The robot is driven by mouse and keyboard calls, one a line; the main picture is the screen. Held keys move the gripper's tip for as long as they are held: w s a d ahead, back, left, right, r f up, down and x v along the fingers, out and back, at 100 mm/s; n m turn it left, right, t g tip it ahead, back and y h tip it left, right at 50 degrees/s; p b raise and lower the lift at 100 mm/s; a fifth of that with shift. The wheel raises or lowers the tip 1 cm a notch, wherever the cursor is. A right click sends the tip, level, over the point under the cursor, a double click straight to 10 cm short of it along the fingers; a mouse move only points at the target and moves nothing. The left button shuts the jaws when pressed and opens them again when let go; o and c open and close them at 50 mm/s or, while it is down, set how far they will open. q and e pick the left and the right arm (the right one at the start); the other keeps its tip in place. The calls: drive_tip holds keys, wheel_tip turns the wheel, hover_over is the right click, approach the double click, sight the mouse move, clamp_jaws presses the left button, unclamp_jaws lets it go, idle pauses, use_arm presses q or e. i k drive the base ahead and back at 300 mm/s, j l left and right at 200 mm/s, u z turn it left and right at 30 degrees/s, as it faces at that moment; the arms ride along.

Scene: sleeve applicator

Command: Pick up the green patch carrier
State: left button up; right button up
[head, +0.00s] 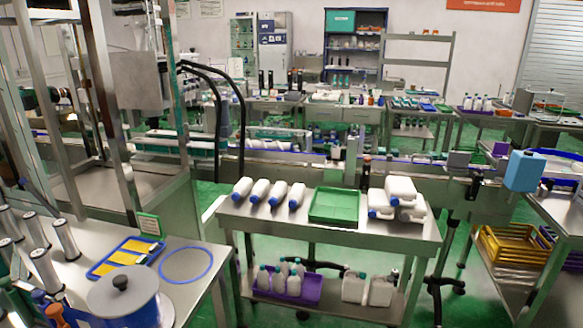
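No object is clearly marked as the green patch carrier. A flat green tray (335,206) with a low rim lies on the steel cart (300,226) in the middle, between white bottles and white jugs; it looks empty. A small upright card with a green border (148,224) stands at the back edge of the left steel table. I cannot tell whether either is the carrier. Neither of my grippers is in view, and nothing is seen touching these things.
On the left table, a blue tray (104,271) holds yellow pieces beside a blue ring (209,264) and a large lidded cylinder (123,300). White bottles (262,191) with blue caps lie on the cart. Green floor shows between table and cart.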

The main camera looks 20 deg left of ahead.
sight(119, 257)
drive_tip(key=i+u, duration=0.15)
drive_tip(key=u, duration=0.35)
drive_tip(key=i+l+u, duration=0.15)
drive_tip(key=u, duration=0.35)
drive_tip(key=i+l+u, duration=0.15)
drive_tip(key=u, duration=0.3)
drive_tip(key=i+l+u, duration=0.1)
drive_tip(key=l+u, duration=0.2)
drive_tip(key=u, duration=0.2)
drive_tip(key=l+u, duration=0.25)
drive_tip(key=u, duration=0.25)
drive_tip(key=i+l+u, duration=0.1)
drive_tip(key=l+u, duration=0.35)
drive_tip(key=i+l+u, duration=0.1)
drive_tip(key=l+u, duration=0.2)
drive_tip(key=u, duration=0.15)
